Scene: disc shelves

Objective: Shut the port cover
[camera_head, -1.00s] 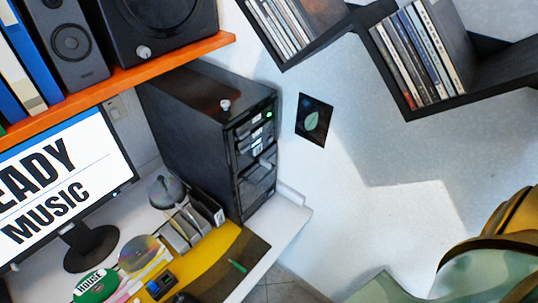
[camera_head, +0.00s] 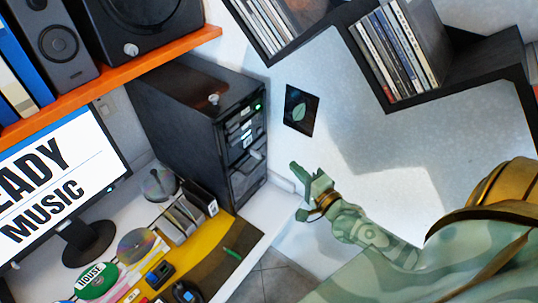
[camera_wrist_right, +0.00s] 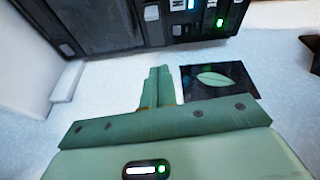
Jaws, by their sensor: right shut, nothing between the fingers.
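The black computer tower (camera_head: 175,110) stands on the desk, its front turned to the right. Its front (camera_head: 248,150) carries drive slots, a green light and a lower panel that seems to stick out a little. I cannot tell for sure which part is the port cover, or how far open it is. My right gripper (camera_head: 296,169) is shut and empty, to the right of the tower front and apart from it. In the right wrist view its joined fingers (camera_wrist_right: 157,85) point toward the tower front (camera_wrist_right: 120,22), with a gap between. My left gripper is not in view.
A dark leaf picture (camera_head: 301,110) is on the wall just above my right gripper. Black disc shelves (camera_head: 470,85) hang at the upper right. A monitor (camera_head: 60,185), disc holder and small items crowd the desk. The space before the tower is free.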

